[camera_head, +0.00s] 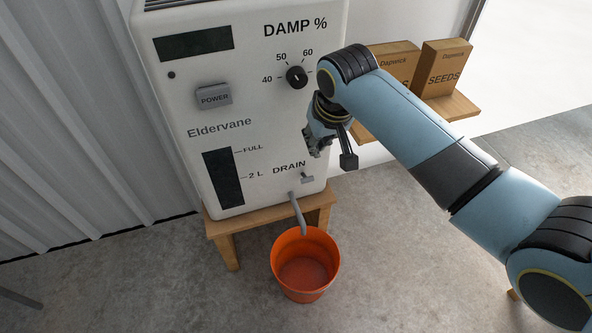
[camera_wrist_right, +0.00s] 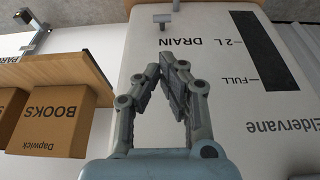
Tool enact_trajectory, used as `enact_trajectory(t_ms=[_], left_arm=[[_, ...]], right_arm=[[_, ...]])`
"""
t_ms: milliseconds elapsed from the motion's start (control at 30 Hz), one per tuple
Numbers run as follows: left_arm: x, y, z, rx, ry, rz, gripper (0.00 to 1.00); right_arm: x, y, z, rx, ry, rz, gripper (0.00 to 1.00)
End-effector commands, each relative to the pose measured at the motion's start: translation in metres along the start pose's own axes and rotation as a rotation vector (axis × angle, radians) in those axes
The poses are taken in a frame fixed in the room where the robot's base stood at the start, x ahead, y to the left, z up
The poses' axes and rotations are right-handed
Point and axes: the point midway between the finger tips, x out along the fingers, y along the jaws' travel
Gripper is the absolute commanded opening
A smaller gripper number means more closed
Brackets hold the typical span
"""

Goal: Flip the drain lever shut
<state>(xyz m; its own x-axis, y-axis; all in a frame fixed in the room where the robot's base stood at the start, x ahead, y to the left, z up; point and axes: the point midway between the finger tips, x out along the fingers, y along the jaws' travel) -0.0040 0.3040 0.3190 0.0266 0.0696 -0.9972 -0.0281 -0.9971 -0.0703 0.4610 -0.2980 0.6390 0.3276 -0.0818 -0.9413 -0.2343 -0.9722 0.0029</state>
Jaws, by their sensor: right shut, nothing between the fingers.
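The white dehumidifier (camera_head: 232,155) stands on a wooden stool. Its drain lever (camera_head: 307,178) is a small grey tab under the word DRAIN, near the front panel's lower right corner. It also shows in the right wrist view (camera_wrist_right: 162,19), where the panel appears upside down. A grey drain spout (camera_head: 298,212) points down into an orange bucket (camera_head: 331,262). My right gripper (camera_head: 317,149) is shut and empty in front of the panel, above the lever and apart from it. In the right wrist view its fingertips (camera_wrist_right: 166,64) meet near the word DRAIN. My left gripper is out of view.
A wooden shelf (camera_head: 455,107) with cardboard boxes (camera_head: 442,68) is on the wall to the right. The panel also carries a power button (camera_head: 214,96) and a damp dial (camera_head: 297,76). The stool (camera_head: 225,228) has bare concrete floor around it.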

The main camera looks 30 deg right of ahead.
Motion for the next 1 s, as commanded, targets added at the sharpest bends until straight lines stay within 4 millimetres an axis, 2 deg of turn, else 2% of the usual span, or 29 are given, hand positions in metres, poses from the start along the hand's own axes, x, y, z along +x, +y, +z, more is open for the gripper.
enact_trajectory(t_ms=[100,333,467,567,767,1000], left_arm=[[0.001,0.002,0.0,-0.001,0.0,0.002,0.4],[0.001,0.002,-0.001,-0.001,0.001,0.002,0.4],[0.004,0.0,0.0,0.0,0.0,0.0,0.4],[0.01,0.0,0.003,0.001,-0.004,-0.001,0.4],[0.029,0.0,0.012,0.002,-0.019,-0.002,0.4],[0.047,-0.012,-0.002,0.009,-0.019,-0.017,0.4]], right_arm=[[-0.001,-0.001,-0.006,0.0,0.008,-0.001,0.0],[-0.001,-0.001,-0.005,0.0,0.008,-0.002,0.0],[0.006,-0.001,-0.005,0.0,0.007,-0.001,0.0],[0.019,-0.001,-0.003,0.0,0.004,-0.001,0.0],[0.063,-0.001,-0.002,0.0,0.002,-0.001,0.0],[0.112,-0.001,-0.001,0.0,0.002,-0.001,0.0]])
